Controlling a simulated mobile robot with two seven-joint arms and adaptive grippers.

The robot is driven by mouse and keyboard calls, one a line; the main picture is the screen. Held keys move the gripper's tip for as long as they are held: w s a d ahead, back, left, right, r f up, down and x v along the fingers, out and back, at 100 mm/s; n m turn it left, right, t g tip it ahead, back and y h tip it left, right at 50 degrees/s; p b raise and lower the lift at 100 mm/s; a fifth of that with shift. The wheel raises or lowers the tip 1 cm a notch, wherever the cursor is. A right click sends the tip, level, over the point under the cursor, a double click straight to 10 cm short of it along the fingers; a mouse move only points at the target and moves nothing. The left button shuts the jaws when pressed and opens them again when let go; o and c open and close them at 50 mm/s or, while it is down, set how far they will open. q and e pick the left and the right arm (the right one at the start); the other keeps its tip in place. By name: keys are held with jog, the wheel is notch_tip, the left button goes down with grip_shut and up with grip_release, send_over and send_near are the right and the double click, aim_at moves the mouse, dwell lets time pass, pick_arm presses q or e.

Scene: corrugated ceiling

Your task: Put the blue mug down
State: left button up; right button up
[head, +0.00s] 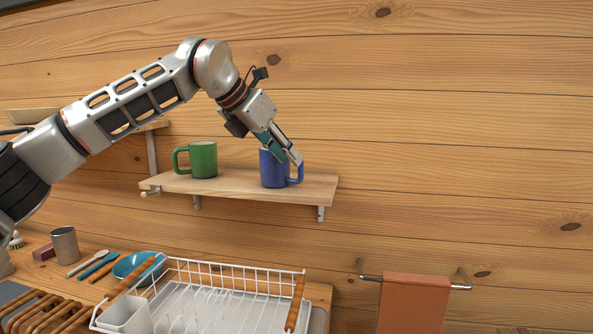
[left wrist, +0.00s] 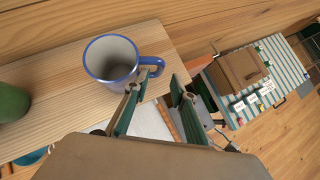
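The blue mug (head: 273,170) stands upright on the wooden wall shelf (head: 235,187), near its right end, with its handle to the right. In the left wrist view the mug (left wrist: 96,72) shows a blue rim and a pale, empty inside. My left gripper (head: 281,153) is just above and in front of the mug's handle side. In the left wrist view its two fingers (left wrist: 160,90) are spread apart with nothing between their tips; one fingertip overlaps the handle area, and I cannot tell whether it touches. My right gripper is not in view.
A green mug (head: 203,160) stands on the shelf to the left. Below are a white wire dish rack (head: 235,268), a blue bowl (head: 138,266) and a metal cup (head: 64,245). An orange towel (head: 412,300) hangs on a rail at lower right. The wall right of the shelf is clear.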

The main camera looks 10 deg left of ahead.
pick_arm(q)
jog(key=shift+v, duration=2.75)
